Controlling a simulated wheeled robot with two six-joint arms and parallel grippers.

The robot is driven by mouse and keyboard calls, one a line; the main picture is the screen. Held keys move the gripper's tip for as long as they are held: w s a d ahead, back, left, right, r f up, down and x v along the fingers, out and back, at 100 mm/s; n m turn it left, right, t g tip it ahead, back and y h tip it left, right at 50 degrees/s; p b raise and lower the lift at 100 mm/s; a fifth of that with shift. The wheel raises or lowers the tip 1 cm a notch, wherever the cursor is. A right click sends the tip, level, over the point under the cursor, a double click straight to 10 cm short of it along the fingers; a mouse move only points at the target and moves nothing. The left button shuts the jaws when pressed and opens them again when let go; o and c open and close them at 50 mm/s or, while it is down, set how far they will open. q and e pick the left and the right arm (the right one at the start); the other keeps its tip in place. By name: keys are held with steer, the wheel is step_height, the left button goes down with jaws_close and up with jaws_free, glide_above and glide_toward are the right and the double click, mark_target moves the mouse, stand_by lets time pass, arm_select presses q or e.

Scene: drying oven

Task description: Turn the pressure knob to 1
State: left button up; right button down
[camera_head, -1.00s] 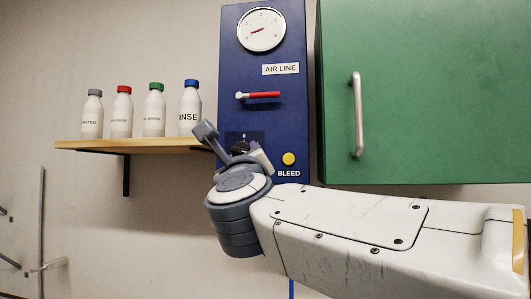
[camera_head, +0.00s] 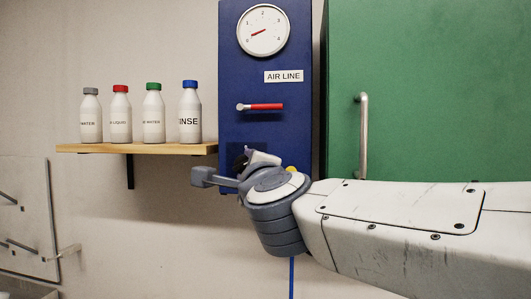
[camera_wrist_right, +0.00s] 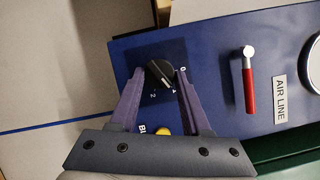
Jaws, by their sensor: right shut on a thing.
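The black pressure knob (camera_wrist_right: 160,74) is on a dark square plate with the marks 0, 1 and 2 in the right wrist view. Its pale pointer line points roughly toward the 1 mark. My right gripper (camera_wrist_right: 160,76) has a finger on each side of the knob and is shut on it. In the head view the right gripper (camera_head: 240,168) is at the lower part of the blue panel (camera_head: 235,75) and hides most of the knob. The dial gauge (camera_head: 263,30) has its red needle near the low end. My left gripper is not in view.
A red-handled lever (camera_head: 265,106) sits above the knob on the panel. The yellow bleed button (camera_wrist_right: 162,130) is close to the gripper. A green cabinet (camera_head: 430,90) with a metal handle (camera_head: 364,130) stands right. A shelf (camera_head: 150,148) with several bottles is left.

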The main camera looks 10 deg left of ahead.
stand_by(0.3)
steer(key=shift+c, duration=1.8)
jaws_free()
